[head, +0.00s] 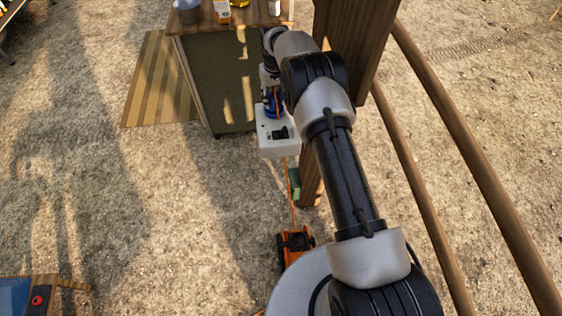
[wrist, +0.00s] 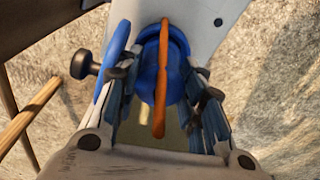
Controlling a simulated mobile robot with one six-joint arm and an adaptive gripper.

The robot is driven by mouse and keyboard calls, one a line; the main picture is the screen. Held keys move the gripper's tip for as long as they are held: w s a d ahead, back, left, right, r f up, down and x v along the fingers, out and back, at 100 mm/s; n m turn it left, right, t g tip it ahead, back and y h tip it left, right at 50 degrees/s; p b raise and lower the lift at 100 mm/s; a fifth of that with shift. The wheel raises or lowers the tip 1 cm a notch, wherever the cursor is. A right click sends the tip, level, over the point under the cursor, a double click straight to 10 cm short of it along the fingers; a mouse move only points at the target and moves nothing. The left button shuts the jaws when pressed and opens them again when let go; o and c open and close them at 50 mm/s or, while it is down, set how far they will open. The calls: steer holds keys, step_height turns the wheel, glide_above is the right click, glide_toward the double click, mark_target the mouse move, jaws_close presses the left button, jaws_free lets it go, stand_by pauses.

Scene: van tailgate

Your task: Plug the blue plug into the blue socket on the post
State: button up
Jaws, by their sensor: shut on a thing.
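The blue plug (wrist: 149,82) sits between the fingers of my gripper (wrist: 160,88) in the wrist view, with its orange cable (wrist: 159,118) running across it. My gripper is shut on the plug. A pale box (wrist: 205,22) lies just beyond it, with a blue flap-like piece (wrist: 115,52) at the left finger. In the head view the box (head: 280,147) is on the wooden post (head: 345,35), and blue shows at my gripper (head: 272,98) against its top. The blue socket's mouth is hidden; I cannot tell whether the plug is in it.
The orange cable runs down to an orange reel (head: 295,243) on the ground. A cabinet (head: 215,85) with items on top stands left of the post. Wooden rails (head: 480,170) run along the right. The gravel at left is mostly clear.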

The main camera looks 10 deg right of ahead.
steer(key=o, duration=1.2)
steer(key=shift+o, duration=0.2)
steer(key=s+r, duration=0.4)
steer(key=s, duration=0.7)
steer(key=s+r, duration=0.4)
steer(key=s, duration=0.8)
steer(key=shift+a, duration=0.25)
steer(key=shift+w, duration=0.15)
steer(key=w+f, duration=0.2)
steer(key=w, duration=0.4)
steer(key=w+f, duration=0.2)
steer(key=w, duration=0.4)
steer(key=w+f, duration=0.2)
steer(key=w, duration=0.4)
steer(key=shift+w+d+f, duration=0.1)
steer(key=shift+d+f, duration=0.1)
steer(key=shift+d, duration=0.05)
